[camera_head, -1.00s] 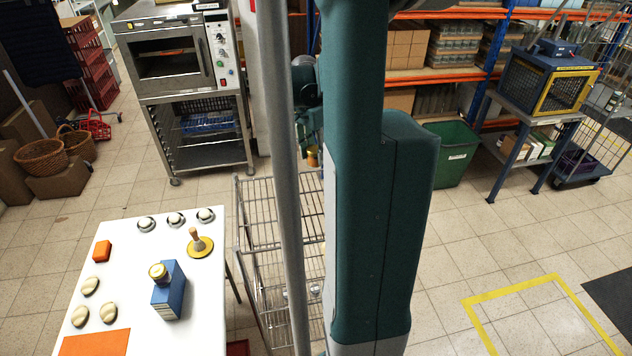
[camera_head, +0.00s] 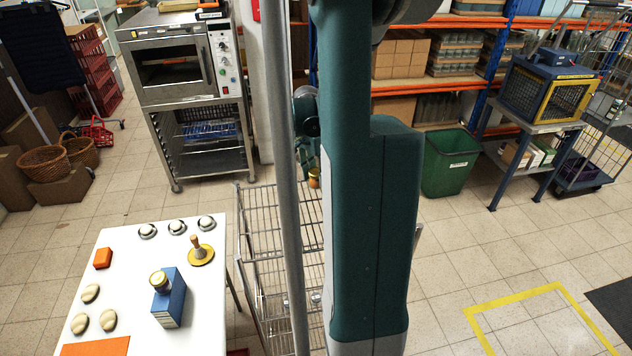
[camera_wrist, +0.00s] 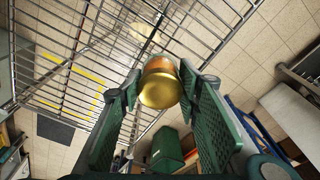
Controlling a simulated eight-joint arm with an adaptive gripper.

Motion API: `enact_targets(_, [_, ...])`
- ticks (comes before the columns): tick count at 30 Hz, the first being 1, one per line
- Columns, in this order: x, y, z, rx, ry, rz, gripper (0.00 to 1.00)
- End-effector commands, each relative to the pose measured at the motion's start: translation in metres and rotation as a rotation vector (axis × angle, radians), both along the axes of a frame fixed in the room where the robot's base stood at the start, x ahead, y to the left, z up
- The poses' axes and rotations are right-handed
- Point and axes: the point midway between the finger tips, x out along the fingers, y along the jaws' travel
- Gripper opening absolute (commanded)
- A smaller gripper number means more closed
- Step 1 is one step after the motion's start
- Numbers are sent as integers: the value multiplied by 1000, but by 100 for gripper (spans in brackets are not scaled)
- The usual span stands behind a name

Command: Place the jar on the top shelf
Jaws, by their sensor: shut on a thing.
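The jar (camera_wrist: 160,84), with a gold lid and an amber body, is between the two green fingers of my gripper (camera_wrist: 162,78) in the wrist view. My gripper is shut on it. In the head view the jar (camera_head: 314,178) shows small beside my arm, near the far end of the wire rack. The rack's top shelf (camera_head: 262,208) is bare wire where it shows; my arm and a grey pole hide its right part. In the wrist view the wire shelf (camera_wrist: 62,62) lies to the left of and behind the jar. I cannot tell the gap between them.
A white table (camera_head: 125,260) at left holds a blue box (camera_head: 172,305), a gold-lidded item and several small objects. An oven on a steel stand (camera_head: 200,140) is behind the rack. A green bin (camera_head: 450,162) stands right of my arm.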

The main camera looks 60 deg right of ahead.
Motion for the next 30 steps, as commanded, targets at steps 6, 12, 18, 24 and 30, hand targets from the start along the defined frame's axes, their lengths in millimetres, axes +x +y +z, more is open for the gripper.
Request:
enact_targets(6, [0,-1,-22,0,0,0,18])
enact_targets(12, [0,0,-29,0,0,0,18])
enact_targets(18, [0,0,-29,0,0,0,18])
enact_targets(24, [0,0,-33,0,0,0,18])
enact_targets(30, [0,0,-32,0,0,0,48])
